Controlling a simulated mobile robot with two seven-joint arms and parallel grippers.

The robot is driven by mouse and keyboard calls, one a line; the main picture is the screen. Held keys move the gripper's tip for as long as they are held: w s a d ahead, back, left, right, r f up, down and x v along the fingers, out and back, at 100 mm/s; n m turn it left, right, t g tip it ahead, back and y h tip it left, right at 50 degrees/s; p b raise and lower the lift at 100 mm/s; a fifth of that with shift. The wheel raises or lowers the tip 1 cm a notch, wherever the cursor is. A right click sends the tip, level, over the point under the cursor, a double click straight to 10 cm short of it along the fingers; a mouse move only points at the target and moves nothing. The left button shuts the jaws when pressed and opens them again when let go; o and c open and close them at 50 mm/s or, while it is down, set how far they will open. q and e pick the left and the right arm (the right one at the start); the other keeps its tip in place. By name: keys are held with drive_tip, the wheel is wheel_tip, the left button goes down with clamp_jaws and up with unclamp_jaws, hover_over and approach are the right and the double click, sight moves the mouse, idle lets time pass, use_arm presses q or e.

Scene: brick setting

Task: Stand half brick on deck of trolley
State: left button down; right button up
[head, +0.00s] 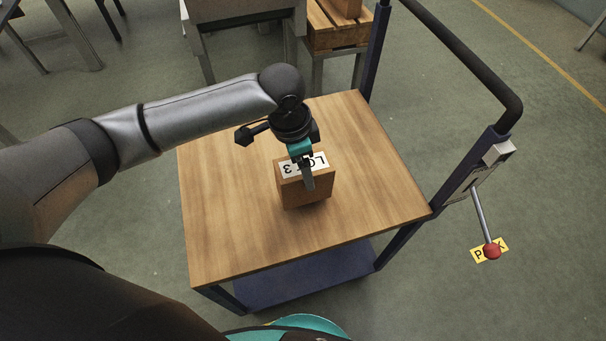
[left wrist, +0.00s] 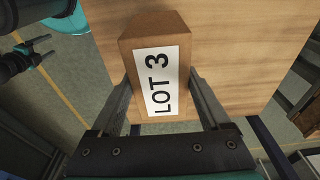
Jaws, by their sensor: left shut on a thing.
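The half brick (head: 306,193) is a brown-orange block with a white label reading LOT 3. It stands upright at the middle of the light wooden deck (head: 225,200) of the trolley; I cannot tell whether its base touches the wood. My left gripper (head: 304,174) reaches down from above and is shut on the brick, one finger on each side. The left wrist view shows the brick (left wrist: 155,28) between both fingers, label facing the camera. My right gripper (left wrist: 45,49) shows at the upper left of the left wrist view, open and empty, away from the brick; the head view does not show it.
The trolley has a dark push handle (head: 465,60) on the right and a red-knobbed lever (head: 491,250) beside a yellow label. A wooden crate (head: 335,36) stands on a support behind the trolley. The deck around the brick is clear.

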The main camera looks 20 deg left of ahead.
use_arm(q)
wheel_tip(320, 180, down, 3)
drive_tip(key=shift+r+b, duration=0.1)
drive_tip(key=shift+b, duration=0.35)
drive_tip(key=shift+f, duration=0.25)
unclamp_jaws()
drive_tip(key=shift+f, duration=0.1)
drive_tip(key=r+p, duration=0.1)
drive_tip(key=r, duration=0.3)
drive_tip(key=a+r+p, duration=0.1)
drive_tip(key=r, duration=0.2)
drive_tip(key=s+r+p, duration=0.1)
drive_tip(key=r, duration=0.3)
drive_tip(key=shift+a+r+p, duration=0.15)
drive_tip(key=shift+r+p, duration=0.2)
drive_tip(key=shift+r, duration=0.25)
